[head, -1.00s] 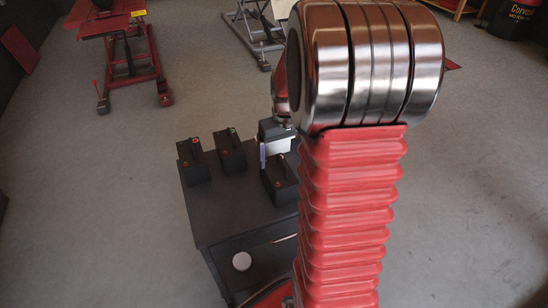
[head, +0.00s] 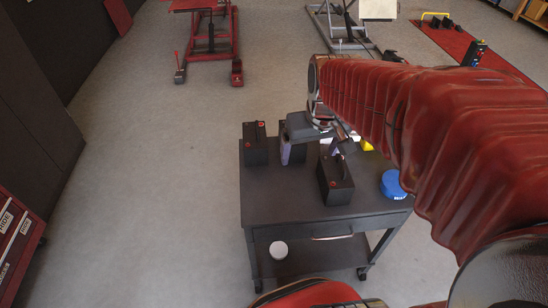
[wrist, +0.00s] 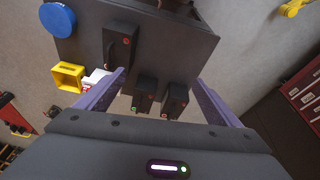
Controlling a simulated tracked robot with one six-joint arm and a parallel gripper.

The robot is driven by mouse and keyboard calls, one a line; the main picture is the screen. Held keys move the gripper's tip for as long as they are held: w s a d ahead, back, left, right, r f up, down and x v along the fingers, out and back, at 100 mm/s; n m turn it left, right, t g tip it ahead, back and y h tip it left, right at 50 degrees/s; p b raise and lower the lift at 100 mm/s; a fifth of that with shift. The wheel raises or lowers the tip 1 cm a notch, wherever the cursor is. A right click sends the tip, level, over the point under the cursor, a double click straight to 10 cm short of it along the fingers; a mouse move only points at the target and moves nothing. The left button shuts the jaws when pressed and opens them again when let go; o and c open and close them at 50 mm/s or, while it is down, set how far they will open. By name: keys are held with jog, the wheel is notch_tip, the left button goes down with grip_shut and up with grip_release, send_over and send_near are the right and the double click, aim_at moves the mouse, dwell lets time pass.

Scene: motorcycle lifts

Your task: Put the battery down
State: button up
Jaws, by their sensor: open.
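Three black batteries stand upright on a dark cart (head: 290,207): one at the back left (head: 250,150), one beside it (head: 293,158) partly hidden by my gripper, and one nearer the front (head: 335,184). My gripper (head: 313,148) is above the back part of the cart top, open, with nothing held. In the wrist view its two purple fingers are spread wide. There, two batteries (wrist: 145,92) (wrist: 175,100) appear between the fingers and the third (wrist: 120,45) lies farther up. I cannot tell how high the fingers are above them.
A blue round container (head: 393,183) sits at the cart's right edge. A yellow bin (wrist: 68,77) and a white item (wrist: 95,79) show in the wrist view. A white round object (head: 278,250) is on the lower shelf. A red lift (head: 208,35) stands beyond open floor.

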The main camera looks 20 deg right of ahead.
jog(key=s+a+r+n+t, duration=0.1)
jog(key=s+a+r, duration=0.3)
jog(key=s+a, duration=0.6)
jog(key=shift+a+r+t+y, duration=0.2)
jog(key=shift+t+y, duration=0.2)
jog(key=shift+t, duration=0.2)
